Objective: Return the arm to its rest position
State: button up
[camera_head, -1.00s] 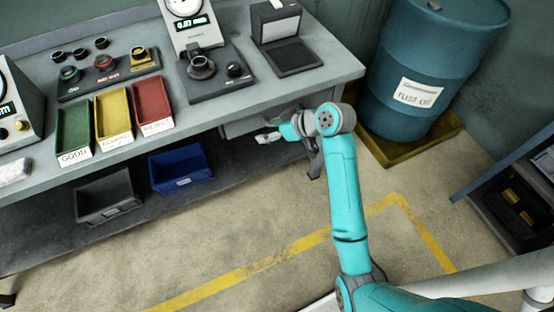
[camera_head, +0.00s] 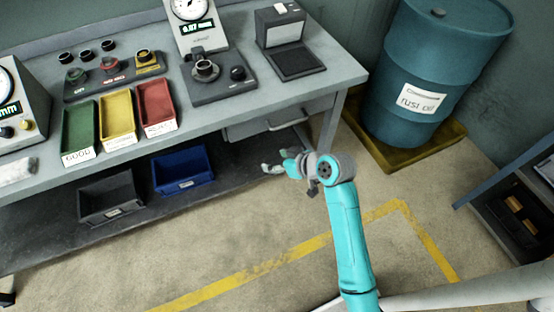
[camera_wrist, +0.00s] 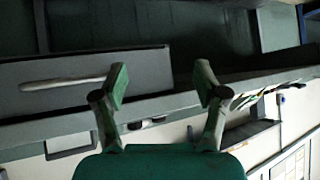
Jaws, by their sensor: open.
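My gripper (camera_head: 272,168) is low in front of the bench, below the bench top and near the drawer, at the end of my teal arm. In the wrist view my gripper (camera_wrist: 161,80) has its two fingers well apart, with nothing between them. Beyond the fingers the wrist view shows the grey drawer front (camera_wrist: 75,85) with its pale handle. In the head view the drawer (camera_head: 265,127) is above the gripper, and I see no contact.
The workbench (camera_head: 325,88) holds gauges, rings and the green, yellow and red bins. A grey bin (camera_head: 108,198) and a blue bin (camera_head: 181,173) sit on the lower shelf. A blue drum (camera_head: 430,70) stands on a yellow pallet at right. The floor (camera_head: 280,240) in front is clear.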

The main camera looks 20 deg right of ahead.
jog(key=shift+s+f, duration=0.1)
jog(key=s+f+m+t+h, duration=0.1)
jog(key=s+f+m+h, duration=0.15)
jog(key=s, duration=0.75)
jog(key=s+f+m+t+h, duration=0.2)
jog(key=s+f, duration=0.1)
jog(key=s, duration=0.8)
jog(key=s+r+t, duration=0.1)
jog(key=s+r, duration=0.5)
jog(key=s, duration=0.3)
jog(key=s+r+t, duration=0.1)
jog(key=s+r, duration=0.6)
jog(key=s, duration=0.2)
jog(key=shift+s+a+r+n+t, duration=0.25)
jog(key=shift+s+a+n+t, duration=0.05)
jog(key=shift+a+n, duration=0.1)
